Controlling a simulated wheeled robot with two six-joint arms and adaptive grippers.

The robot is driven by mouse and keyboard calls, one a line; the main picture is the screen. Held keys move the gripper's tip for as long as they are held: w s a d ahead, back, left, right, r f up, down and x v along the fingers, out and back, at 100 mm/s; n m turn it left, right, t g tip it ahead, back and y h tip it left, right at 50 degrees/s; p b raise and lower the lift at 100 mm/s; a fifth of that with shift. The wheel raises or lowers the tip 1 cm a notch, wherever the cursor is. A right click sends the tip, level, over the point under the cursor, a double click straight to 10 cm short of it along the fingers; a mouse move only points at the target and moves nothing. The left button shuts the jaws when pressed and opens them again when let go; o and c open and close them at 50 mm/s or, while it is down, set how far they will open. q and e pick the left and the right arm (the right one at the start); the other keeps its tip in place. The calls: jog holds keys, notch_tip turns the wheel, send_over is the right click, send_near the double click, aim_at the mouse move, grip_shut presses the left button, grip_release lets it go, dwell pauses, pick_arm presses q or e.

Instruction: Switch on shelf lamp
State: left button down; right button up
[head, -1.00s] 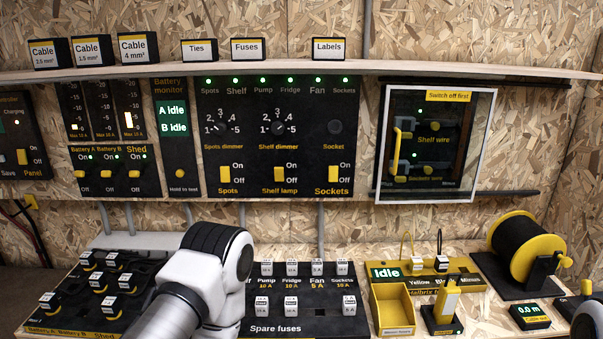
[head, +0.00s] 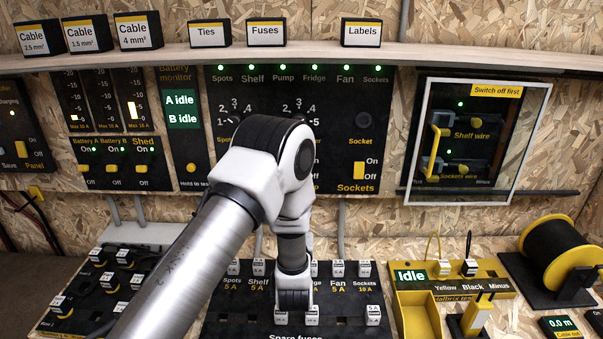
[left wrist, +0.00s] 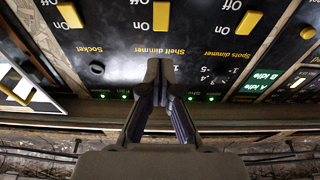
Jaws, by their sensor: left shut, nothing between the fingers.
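The yellow shelf lamp switch (left wrist: 162,14) shows in the left wrist view at the top edge, with On and Off labels beside it; that view is upside down. I cannot tell which way its lever is set. In the head view my left arm hides it. My left gripper (left wrist: 158,68) is shut and empty, its fingertips in front of the Shelf dimmer area of the black panel (left wrist: 115,57). The dimmer knob is hidden behind the fingers, and I cannot tell whether they touch it. My left gripper is hidden by the arm in the head view. The right gripper is not in view.
The yellow Sockets switch (head: 359,170) and the Socket knob (head: 363,120) are right of my arm. A wooden shelf (head: 300,57) with labelled boxes runs above the panel. The bench below holds fuses, a yellow tray (head: 418,308) and a cable reel (head: 560,255).

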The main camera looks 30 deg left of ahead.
pick_arm(q)
jog(key=p+x, duration=0.4)
jog(key=x, duration=1)
jog(key=shift+f+p, duration=0.15)
jog(key=shift+p, duration=0.2)
jog(key=shift+w, duration=0.1)
jog(key=shift+w+a+r+g+h+p, duration=0.2)
jog(key=shift+r+g+h+p, duration=0.25)
jog(key=shift+g, duration=0.25)
